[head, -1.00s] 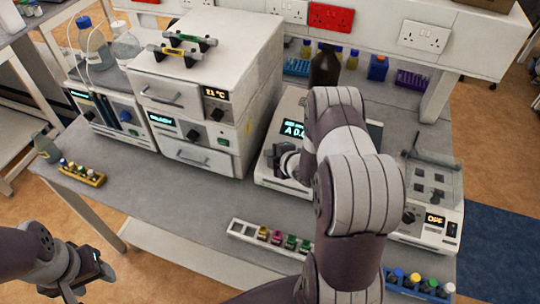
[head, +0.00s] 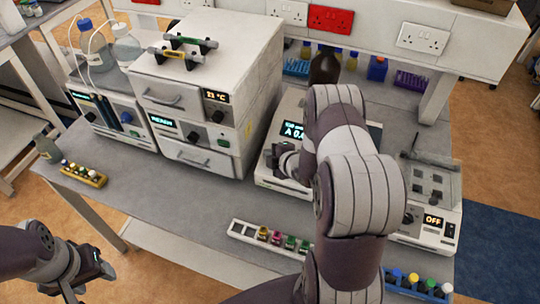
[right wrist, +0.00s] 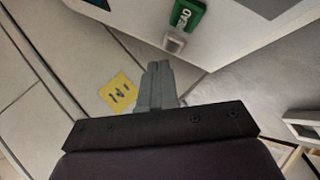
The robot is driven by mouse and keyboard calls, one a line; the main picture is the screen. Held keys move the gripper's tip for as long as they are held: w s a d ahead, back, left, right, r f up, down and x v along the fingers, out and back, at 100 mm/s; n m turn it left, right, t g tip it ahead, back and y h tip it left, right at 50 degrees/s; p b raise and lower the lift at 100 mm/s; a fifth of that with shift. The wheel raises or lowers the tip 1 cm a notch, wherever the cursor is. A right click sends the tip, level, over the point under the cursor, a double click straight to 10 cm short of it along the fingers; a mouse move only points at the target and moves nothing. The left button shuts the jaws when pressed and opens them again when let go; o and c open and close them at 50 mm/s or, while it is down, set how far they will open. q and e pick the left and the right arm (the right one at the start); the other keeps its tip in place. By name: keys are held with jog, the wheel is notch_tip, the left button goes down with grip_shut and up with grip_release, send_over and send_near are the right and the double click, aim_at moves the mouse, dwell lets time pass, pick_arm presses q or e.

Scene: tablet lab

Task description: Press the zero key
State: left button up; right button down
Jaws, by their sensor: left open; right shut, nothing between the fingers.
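The instrument with a lit display reading "A 0." and cut off by my arm (head: 292,130) stands at the middle of the bench. My right gripper (head: 274,158) is shut and empty, at the left part of its front panel. In the right wrist view, the shut fingers (right wrist: 158,66) point toward a small pale key (right wrist: 175,42) beside a green key reading "EAD" (right wrist: 187,16). The pale key's lettering cannot be read, and I cannot tell whether the fingertips touch it. My left gripper (head: 98,266) is open and empty, off the bench's front left.
A white rack with colored vials (head: 270,238) lies at the bench's front edge. A stacked oven unit (head: 205,100) stands left of the instrument. A device reading OFF (head: 433,219) stands at right. A yellow label (right wrist: 119,94) shows below the keys.

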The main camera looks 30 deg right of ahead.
jog(key=r+p, duration=0.1)
jog(key=s+a+r+p, duration=0.1)
jog(key=r, duration=0.1)
jog(key=r+p, duration=0.1)
jog(key=shift+s+a+r+p, duration=0.15)
jog(key=shift+a+r+p, duration=0.1)
jog(key=shift+a+p, duration=0.05)
dwell(0.6)
